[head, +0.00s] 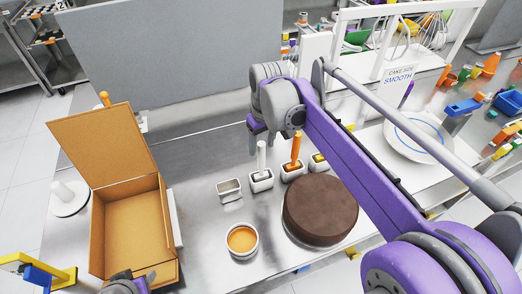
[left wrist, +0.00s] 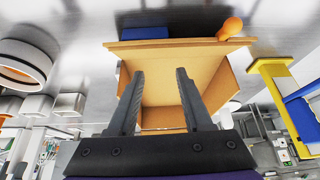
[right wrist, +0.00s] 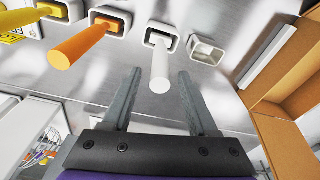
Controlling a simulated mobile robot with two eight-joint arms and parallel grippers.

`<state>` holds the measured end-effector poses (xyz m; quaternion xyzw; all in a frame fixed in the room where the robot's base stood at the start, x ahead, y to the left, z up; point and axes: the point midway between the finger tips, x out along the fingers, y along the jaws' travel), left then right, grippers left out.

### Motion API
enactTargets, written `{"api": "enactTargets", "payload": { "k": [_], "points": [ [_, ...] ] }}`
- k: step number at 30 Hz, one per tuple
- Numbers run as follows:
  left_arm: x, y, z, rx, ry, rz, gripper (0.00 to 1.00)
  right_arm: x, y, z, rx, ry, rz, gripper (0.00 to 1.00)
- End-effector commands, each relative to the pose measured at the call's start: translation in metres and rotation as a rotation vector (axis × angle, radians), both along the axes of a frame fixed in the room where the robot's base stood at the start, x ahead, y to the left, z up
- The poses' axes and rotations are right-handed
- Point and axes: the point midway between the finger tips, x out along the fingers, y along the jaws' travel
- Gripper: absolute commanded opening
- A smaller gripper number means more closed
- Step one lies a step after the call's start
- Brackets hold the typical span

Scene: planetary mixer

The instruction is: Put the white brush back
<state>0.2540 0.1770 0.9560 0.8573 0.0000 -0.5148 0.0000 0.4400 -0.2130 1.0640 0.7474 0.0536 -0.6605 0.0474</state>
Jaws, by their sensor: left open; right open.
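The white brush (head: 262,155) stands upright in a white holder (head: 261,181) on the steel counter, with its handle up. In the right wrist view the brush (right wrist: 160,66) shows between my right gripper's fingers (right wrist: 158,76), which are open with a gap on both sides of the handle. In the head view my right gripper (head: 262,137) hangs over the holders, close to the top of the handle. My left gripper (head: 130,286) is at the bottom left; in the left wrist view its fingers (left wrist: 158,72) are open and empty, facing the cardboard box. The bristles are hidden in the holder.
An orange brush (head: 296,150) and a yellow one stand in holders to the right. An empty small holder (head: 229,188) is on the left. A chocolate cake (head: 320,208), a bowl of orange filling (head: 242,240) and an open cardboard box (head: 128,235) are nearby.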

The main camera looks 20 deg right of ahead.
Motion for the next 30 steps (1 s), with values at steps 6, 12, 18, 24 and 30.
{"api": "enactTargets", "payload": {
  "k": [6, 12, 18, 24, 30],
  "points": [
    [0.002, 0.000, 0.006, 0.000, -0.004, 0.000, 0.50, -0.006, -0.001, 0.047, 0.000, 0.000, 0.000, 0.59],
    [0.003, 0.000, 0.008, 0.000, -0.006, 0.000, 0.50, -0.009, -0.001, 0.070, 0.000, 0.000, 0.000, 0.59],
    [0.003, 0.000, 0.008, 0.000, -0.006, 0.000, 0.50, -0.032, 0.006, 0.058, -0.004, -0.048, -0.016, 0.59],
    [0.003, 0.000, 0.008, 0.000, -0.006, 0.000, 0.50, -0.099, 0.023, -0.003, -0.003, -0.189, -0.071, 0.59],
    [0.003, 0.000, 0.008, 0.000, -0.006, 0.000, 0.50, -0.158, 0.034, -0.069, 0.014, -0.315, -0.119, 0.59]
  ]
}}
